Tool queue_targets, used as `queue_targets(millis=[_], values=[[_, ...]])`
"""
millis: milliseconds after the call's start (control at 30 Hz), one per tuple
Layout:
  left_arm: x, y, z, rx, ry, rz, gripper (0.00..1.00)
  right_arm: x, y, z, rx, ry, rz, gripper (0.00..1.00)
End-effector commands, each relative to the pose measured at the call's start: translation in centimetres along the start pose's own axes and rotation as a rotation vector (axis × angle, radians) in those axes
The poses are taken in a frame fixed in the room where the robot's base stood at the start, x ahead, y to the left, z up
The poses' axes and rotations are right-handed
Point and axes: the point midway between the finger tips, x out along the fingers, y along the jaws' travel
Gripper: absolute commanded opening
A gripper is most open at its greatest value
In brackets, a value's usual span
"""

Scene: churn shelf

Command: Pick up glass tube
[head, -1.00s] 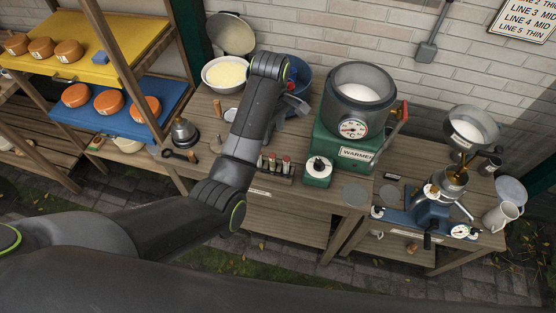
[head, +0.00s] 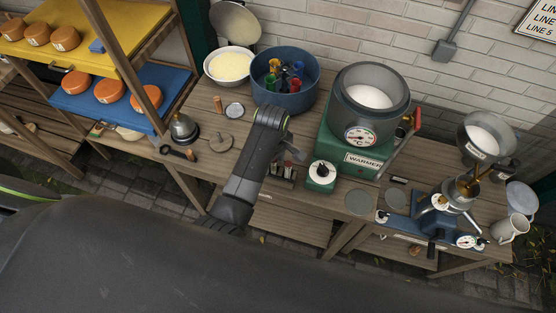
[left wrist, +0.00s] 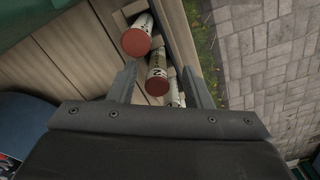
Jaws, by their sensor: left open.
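Several glass tubes with red ends stand in a wooden rack (left wrist: 183,45) at the table's front edge. In the left wrist view one tube (left wrist: 157,78) shows between the fingers, another (left wrist: 138,38) is farther up, and a third (left wrist: 173,94) is partly hidden behind the right finger. In the head view the tubes (head: 287,170) are partly covered by my left gripper (head: 293,155). My left gripper (left wrist: 160,82) is open, its fingers on either side of the middle tube; I cannot tell whether they touch it. My right gripper is not in view.
A blue tub (head: 264,97) with coloured items stands behind my left arm. A green warmer (head: 350,150) with a large pot is right of the rack, with a small green dial box (head: 321,178) close by. A blue-based device (head: 425,228) stands farther right.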

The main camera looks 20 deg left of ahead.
Motion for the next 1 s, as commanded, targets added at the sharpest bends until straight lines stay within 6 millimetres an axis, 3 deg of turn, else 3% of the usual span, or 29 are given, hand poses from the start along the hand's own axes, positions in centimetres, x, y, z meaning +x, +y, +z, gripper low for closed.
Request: queue_targets(millis=[100,333,700,1000], values=[[1.0,-0.7,0.1,-0.005,0.0,-0.001,0.45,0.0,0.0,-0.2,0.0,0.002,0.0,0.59],[1.2,-0.8,0.1,-0.005,0.0,0.0,0.45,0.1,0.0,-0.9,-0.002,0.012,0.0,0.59],[1.1,-0.8,0.1,-0.005,0.0,0.001,0.0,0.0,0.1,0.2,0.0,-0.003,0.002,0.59],[0.6,-0.3,0.0,-0.002,0.001,0.004,0.0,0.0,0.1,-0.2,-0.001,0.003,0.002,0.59]])
